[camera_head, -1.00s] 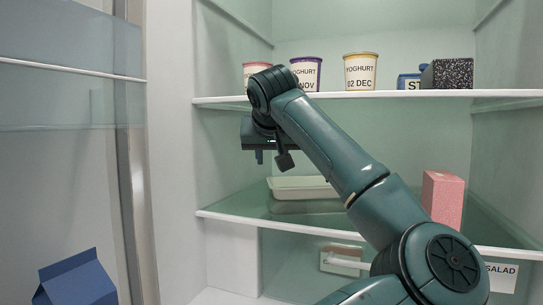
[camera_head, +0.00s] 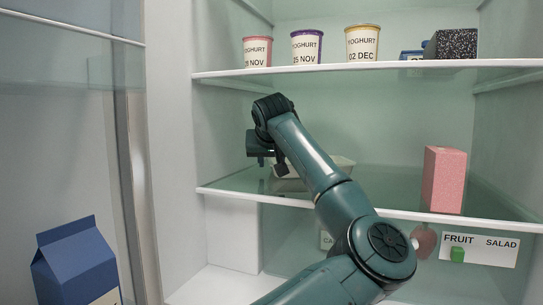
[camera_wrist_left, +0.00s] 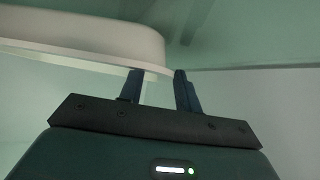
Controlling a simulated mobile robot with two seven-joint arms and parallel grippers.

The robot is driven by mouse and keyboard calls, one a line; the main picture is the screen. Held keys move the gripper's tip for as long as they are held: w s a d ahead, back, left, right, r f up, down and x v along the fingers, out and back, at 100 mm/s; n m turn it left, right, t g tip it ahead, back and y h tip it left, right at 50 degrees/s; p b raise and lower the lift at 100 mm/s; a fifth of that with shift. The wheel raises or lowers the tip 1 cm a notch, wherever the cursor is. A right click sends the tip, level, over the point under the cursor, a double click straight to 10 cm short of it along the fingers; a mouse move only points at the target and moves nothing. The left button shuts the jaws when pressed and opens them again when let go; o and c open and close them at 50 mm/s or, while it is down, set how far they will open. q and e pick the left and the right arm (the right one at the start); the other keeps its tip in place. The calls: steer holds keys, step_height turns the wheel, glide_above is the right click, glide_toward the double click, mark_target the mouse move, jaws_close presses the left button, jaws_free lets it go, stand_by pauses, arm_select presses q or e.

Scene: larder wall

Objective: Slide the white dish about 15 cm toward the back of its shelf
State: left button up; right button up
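The white dish (camera_head: 343,162) lies on the middle shelf, partly hidden behind my left arm and gripper in the head view. In the left wrist view its pale rounded side (camera_wrist_left: 90,35) fills the upper left. My left gripper (camera_head: 271,163) is at the left end of the dish in the head view. In the left wrist view the two blue fingers of this gripper (camera_wrist_left: 158,75) stand apart, with the dish's end close to their tips. I cannot tell whether they touch it. My right gripper is not in view.
A pink carton (camera_head: 443,180) stands to the right on the middle shelf (camera_head: 225,186). Yoghurt pots (camera_head: 306,46) and a dark speckled box (camera_head: 455,43) stand on the shelf above. A blue carton (camera_head: 75,262) is at lower left. A fruit salad label (camera_head: 480,249) shows below.

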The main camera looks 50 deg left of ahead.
arm_select(q)
steer(key=shift+w+a+f, duration=0.15)
steer(key=shift+a, duration=0.05)
jaws_close()
stand_by(0.3)
